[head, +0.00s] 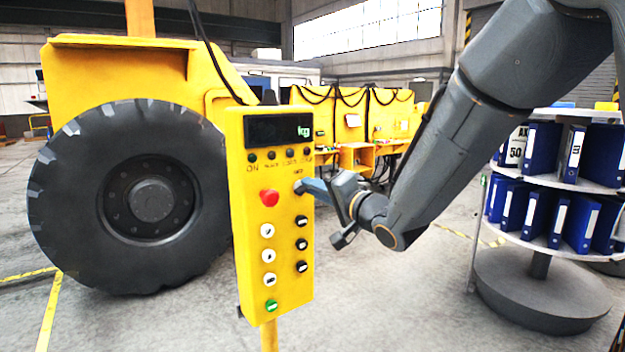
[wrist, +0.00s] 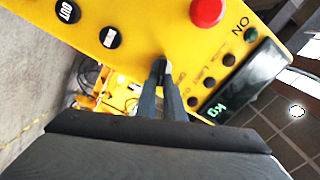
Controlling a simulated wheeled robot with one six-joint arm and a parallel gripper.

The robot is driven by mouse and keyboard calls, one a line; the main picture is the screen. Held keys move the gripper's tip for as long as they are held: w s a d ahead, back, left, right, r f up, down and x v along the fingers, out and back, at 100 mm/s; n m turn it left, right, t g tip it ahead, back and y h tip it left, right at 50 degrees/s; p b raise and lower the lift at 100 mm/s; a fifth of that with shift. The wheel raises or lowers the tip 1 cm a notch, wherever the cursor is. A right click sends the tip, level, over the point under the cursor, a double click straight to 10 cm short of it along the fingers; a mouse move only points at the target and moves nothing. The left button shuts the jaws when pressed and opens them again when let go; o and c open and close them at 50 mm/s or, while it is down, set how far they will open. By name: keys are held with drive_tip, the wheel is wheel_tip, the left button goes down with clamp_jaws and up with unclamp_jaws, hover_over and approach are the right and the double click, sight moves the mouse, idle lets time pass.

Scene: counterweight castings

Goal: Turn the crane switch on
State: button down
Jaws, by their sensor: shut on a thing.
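The yellow crane control box (head: 272,215) stands upright on a yellow post in the middle of the head view. It has a dark "kg" display, a red button (head: 269,197), white and black buttons, and a green button (head: 271,305) at the bottom. My gripper (head: 303,187) reaches it from the right, at the upper right of its front face. In the wrist view my gripper (wrist: 160,72) is shut on a small black switch (wrist: 158,64) on the yellow panel, beside the row of small dark knobs. The fingers hide most of the switch, so its setting cannot be told.
A large black tyre (head: 130,197) on a yellow machine stands behind the box to the left. A round shelf (head: 535,180) with blue binders stands at the right. A dark cable hangs behind the box. The grey floor between box and shelf is open.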

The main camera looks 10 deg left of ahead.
drive_tip(key=m, duration=0.1)
drive_tip(key=m+p, duration=0.1)
drive_tip(key=m, duration=0.1)
drive_tip(key=m+p, duration=0.1)
drive_tip(key=shift+f+m, duration=0.3)
drive_tip(key=shift+m, duration=0.1)
idle(0.5)
drive_tip(key=c, duration=1.9)
unclamp_jaws()
drive_tip(key=shift+w, duration=0.1)
drive_tip(key=shift+o, duration=0.2)
drive_tip(key=b+v, duration=0.2)
drive_tip(key=v, duration=0.6)
drive_tip(key=shift+f, duration=0.1)
